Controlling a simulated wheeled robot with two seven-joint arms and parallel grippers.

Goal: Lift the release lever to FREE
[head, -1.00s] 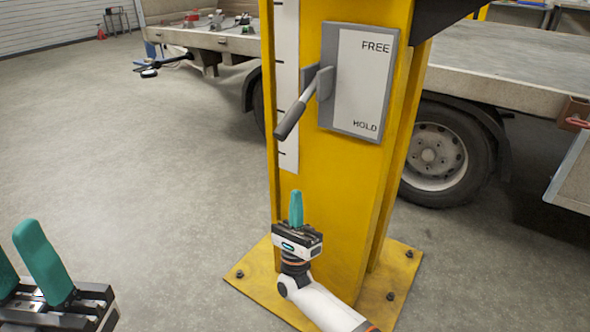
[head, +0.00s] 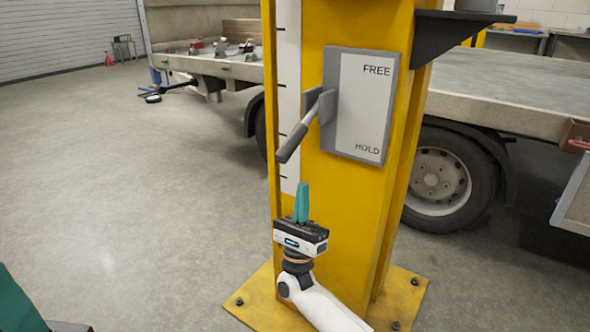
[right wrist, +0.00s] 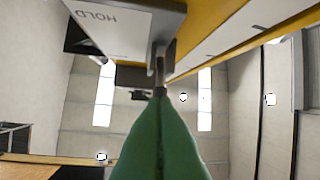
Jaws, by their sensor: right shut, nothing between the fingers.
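The release lever (head: 306,125) is a grey handle on a bracket at the left edge of a plate (head: 362,105) marked FREE at the top and HOLD at the bottom. The handle slants down to the left, its end near HOLD height. My right gripper (head: 302,185) points up, shut and empty, just below the handle's end in the head view. In the right wrist view its green fingers (right wrist: 160,125) are together, and the lever (right wrist: 159,72) shows just beyond their tips. Contact cannot be told. Only part of my left gripper (head: 15,305) shows at the lower left.
The plate is on a yellow post (head: 340,215) with a bolted base (head: 255,300) and a white scale strip (head: 289,90). A dark bracket (head: 450,35) juts out at the upper right. A flatbed trailer (head: 500,85) stands behind. The floor at left is clear.

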